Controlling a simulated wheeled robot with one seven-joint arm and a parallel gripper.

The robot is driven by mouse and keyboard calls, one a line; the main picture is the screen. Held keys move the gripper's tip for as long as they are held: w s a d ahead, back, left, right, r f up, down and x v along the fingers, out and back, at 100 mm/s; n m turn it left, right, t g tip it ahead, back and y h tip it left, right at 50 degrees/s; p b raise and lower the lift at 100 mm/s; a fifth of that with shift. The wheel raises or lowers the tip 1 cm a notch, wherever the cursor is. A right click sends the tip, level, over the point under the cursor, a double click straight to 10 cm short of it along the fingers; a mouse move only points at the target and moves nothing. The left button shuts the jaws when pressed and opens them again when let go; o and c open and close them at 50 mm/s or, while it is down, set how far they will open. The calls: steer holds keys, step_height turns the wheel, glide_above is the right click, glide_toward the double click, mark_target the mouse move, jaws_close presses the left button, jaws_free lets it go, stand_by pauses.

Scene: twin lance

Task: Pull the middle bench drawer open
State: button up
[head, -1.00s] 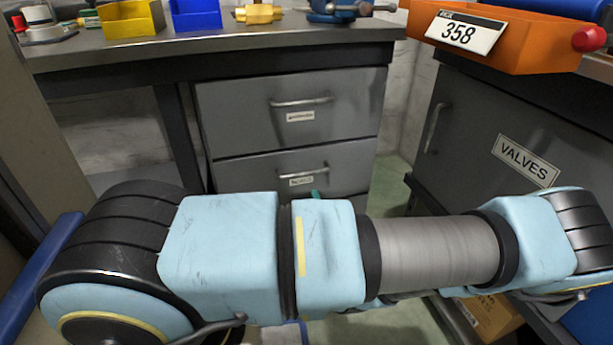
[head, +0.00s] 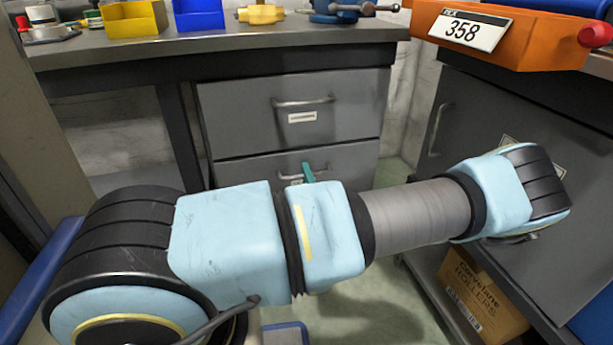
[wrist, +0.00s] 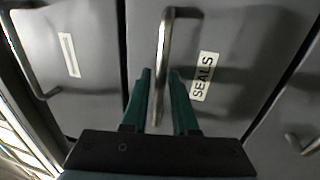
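The middle bench drawer (head: 345,167) is shut, flush below the top drawer in the head view; my arm hides its lower part. In the wrist view its grey front carries a SEALS label (wrist: 203,76) and a metal bar handle (wrist: 165,50). The handle also shows in the head view (head: 325,169). My gripper (wrist: 160,76) is open, with one green finger on each side of the handle. The bar shows between the fingers, and no closed contact is visible. In the head view only a green fingertip (head: 308,172) shows at the handle.
The shut top drawer (head: 350,100) lies above, and another drawer handle (wrist: 302,146) shows at the wrist view's right. A dark cabinet (head: 470,125) stands right, with an orange bin (head: 500,50) on top and a cardboard box (head: 480,295) below. Open floor lies before the drawers.

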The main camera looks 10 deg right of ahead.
jaws_close()
stand_by(1.3)
